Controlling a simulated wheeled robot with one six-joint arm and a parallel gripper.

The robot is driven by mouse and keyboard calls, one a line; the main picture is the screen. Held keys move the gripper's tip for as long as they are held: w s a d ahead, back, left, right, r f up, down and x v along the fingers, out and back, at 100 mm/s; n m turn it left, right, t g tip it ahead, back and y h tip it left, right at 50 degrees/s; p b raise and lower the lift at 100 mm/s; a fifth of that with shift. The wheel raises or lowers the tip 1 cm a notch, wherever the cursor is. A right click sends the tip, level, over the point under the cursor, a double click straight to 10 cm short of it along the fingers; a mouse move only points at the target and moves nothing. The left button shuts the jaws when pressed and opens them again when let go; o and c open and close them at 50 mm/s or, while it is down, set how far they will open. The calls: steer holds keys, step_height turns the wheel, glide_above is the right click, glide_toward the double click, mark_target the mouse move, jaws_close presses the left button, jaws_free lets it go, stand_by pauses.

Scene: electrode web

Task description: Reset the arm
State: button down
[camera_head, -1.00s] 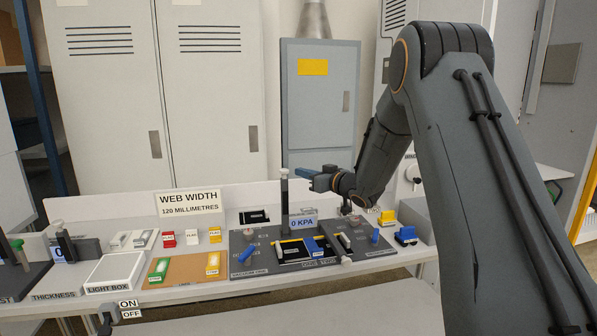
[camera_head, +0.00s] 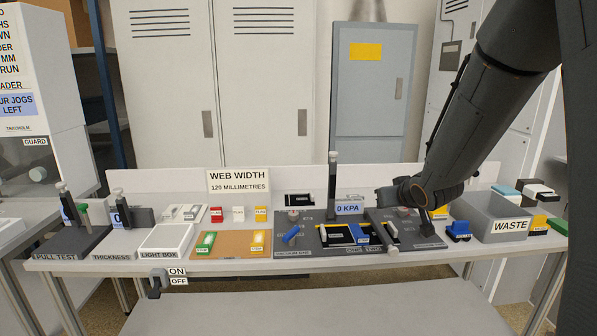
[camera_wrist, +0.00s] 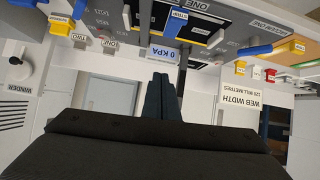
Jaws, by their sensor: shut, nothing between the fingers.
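My gripper (camera_head: 384,198) is over the back right of the vacuum fixture on the bench (camera_head: 95,262), partly lost against the grey board in the head view. In the wrist view my gripper (camera_wrist: 161,90) has its two dark fingers together with nothing between them. That view is upside down, and the fingers point towards the 0 KPA display (camera_wrist: 165,54). The display also shows in the head view (camera_head: 349,208), left of my gripper. My arm comes in from the upper right.
A black post (camera_head: 332,185) rises near my gripper. A grey WASTE bin (camera_head: 490,213) and a blue block (camera_head: 459,231) stand right of it. Light box (camera_head: 166,239), thickness gauge and pull test stand left. Grey cabinets are behind, with free air above the bench.

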steer(key=s+a+f+g, duration=0.2)
steer(key=s+f+g, duration=0.1)
steer(key=s, duration=0.7)
steer(key=s+a+f+m+g, duration=0.1)
steer(key=s+a+f+g, duration=0.1)
steer(key=s, duration=0.9)
steer(key=s+a+f+g+h, duration=0.1)
steer(key=s+f+g, duration=0.4)
steer(key=s, duration=0.5)
steer(key=shift+s+a, duration=0.4)
steer(key=shift+a, duration=0.2)
